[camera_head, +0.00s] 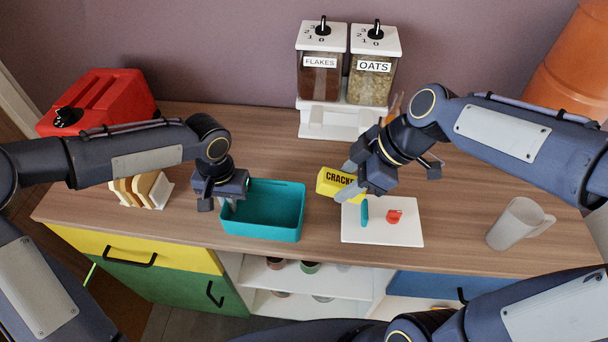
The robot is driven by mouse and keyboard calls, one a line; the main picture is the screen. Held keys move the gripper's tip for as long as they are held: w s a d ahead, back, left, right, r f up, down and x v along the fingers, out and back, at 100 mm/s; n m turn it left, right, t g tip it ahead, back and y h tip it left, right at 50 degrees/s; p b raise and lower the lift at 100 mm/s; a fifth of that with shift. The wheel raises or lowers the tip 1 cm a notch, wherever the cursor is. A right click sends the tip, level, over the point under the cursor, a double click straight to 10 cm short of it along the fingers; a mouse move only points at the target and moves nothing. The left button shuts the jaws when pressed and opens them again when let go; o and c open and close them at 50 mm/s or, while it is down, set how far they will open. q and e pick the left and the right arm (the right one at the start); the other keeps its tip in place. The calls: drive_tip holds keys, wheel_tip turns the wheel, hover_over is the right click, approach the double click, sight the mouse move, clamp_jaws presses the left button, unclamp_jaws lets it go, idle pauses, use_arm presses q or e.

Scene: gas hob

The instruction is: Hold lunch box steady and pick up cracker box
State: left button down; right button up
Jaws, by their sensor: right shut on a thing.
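The teal lunch box (264,229) is an open, empty-looking tub near the front edge of the counter. My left gripper (229,200) is at its left rim; its fingers are small and partly hidden, so I cannot tell if they pinch the wall. The yellow cracker box (328,183), with dark lettering, is to the right of the lunch box and tilted. My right gripper (350,184) is shut on its right end, which the fingers partly hide. I cannot tell how far it is above the counter.
A white board (382,233) with a teal item (364,212) and a red item (394,216) lies beside the cracker box. Flakes and oats dispensers (347,120) stand behind.

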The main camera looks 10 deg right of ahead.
drive_tip(key=s+d+r+g+h, duration=0.1)
drive_tip(key=s+d+r+h, duration=0.1)
drive_tip(key=d, duration=0.6)
drive_tip(key=shift+s+d+h, duration=0.35)
drive_tip(key=shift+s+h, duration=0.1)
drive_tip(key=shift+h, duration=0.25)
use_arm(q)
drive_tip(key=c, duration=1.6)
unclamp_jaws()
wheel_tip(320, 180, up, 12)
drive_tip(key=shift+r, duration=0.1)
